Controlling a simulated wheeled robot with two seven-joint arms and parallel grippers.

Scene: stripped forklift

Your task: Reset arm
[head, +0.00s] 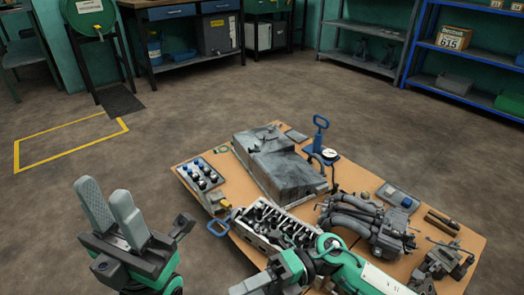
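My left gripper (105,190) is at the lower left of the head view, over bare floor and left of the workbench. Its two grey fingers point up and away, with a narrow gap between them and nothing held. My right arm comes in at the bottom, over the near edge of the wooden workbench (444,222). My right gripper (262,284) is at the bottom edge, partly cut off. Its fingers do not show clearly, so I cannot tell whether it is open.
The workbench carries a grey metal case (280,165), an engine block (268,222), a dark manifold (365,222), a blue-handled gauge tool (321,140) and a tray of small parts (201,178). Shelves (455,60) stand at the back. Floor left of the bench is clear.

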